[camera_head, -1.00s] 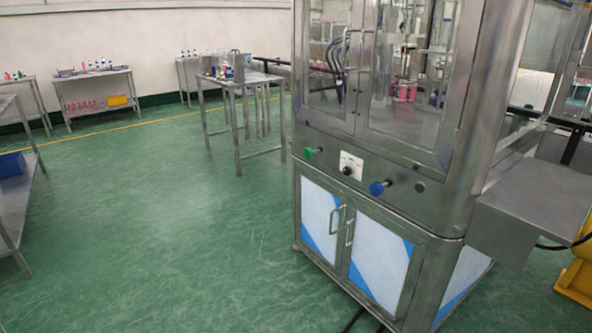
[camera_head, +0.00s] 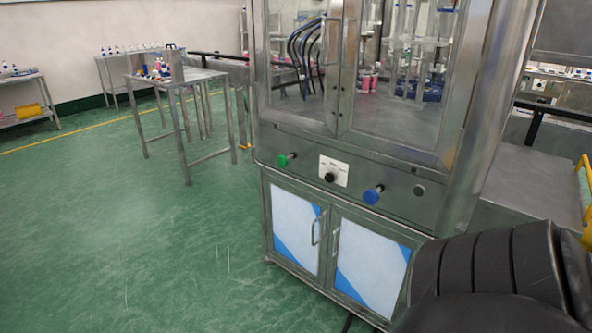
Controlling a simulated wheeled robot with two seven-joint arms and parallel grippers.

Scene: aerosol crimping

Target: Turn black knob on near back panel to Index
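The black knob (camera_head: 330,177) sits on a small white label plate (camera_head: 342,168) in the middle of the steel machine's panel (camera_head: 300,170). The lettering around it is too small to read, so I cannot tell its setting. A green knob (camera_head: 283,160) is to its left and a blue knob (camera_head: 372,195) to its right. A dark round fitting (camera_head: 419,190) is at the far right of the panel. Neither gripper shows. A black ribbed part, seemingly of my own arm, fills the lower right corner and is apart from the knob in the picture.
Glass doors (camera_head: 400,80) are above the panel and cabinet doors with handles (camera_head: 318,228) below. A steel side shelf (camera_head: 530,180) juts out at right. A steel table (camera_head: 178,82) stands behind at left. The green floor (camera_head: 130,240) is clear at left.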

